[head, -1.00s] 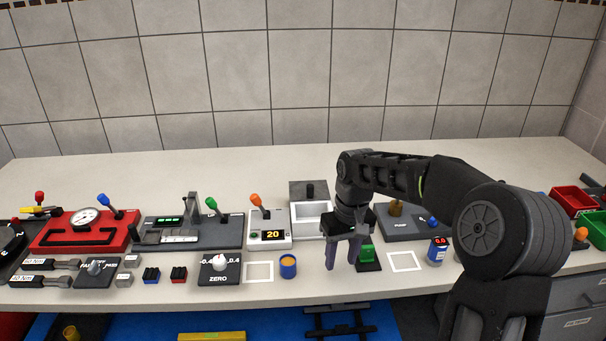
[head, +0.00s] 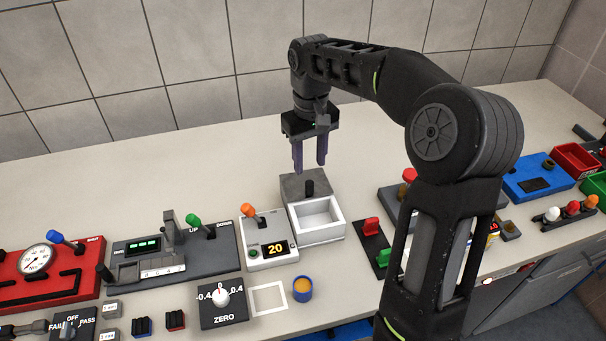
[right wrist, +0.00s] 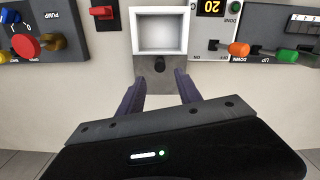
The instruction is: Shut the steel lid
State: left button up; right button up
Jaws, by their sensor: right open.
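The steel lid (head: 296,186) is a grey slab with a black knob (head: 309,188). It lies behind the white box (head: 322,232), whose top is open and whose inside looks empty. My right gripper (head: 309,170) points down with its purple fingers apart, just above and behind the knob in the head view. In the right wrist view the fingers (right wrist: 158,88) frame the lid (right wrist: 165,78) from behind, with the knob (right wrist: 159,64) ahead of the gap between them. Nothing is held. My left gripper is not in view.
A display unit with an orange lever (head: 247,210) stands close left of the box. A red switch (head: 371,226) sits to the right. A blue cup (head: 302,289) and white outlined square (head: 268,299) are in front. The counter behind the lid is clear.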

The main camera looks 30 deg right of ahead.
aim_at(310, 182)
jog(key=shift+f+p, duration=0.7)
jog(key=shift+f, duration=3.25)
grip_shut()
jog(key=shift+r, duration=0.1)
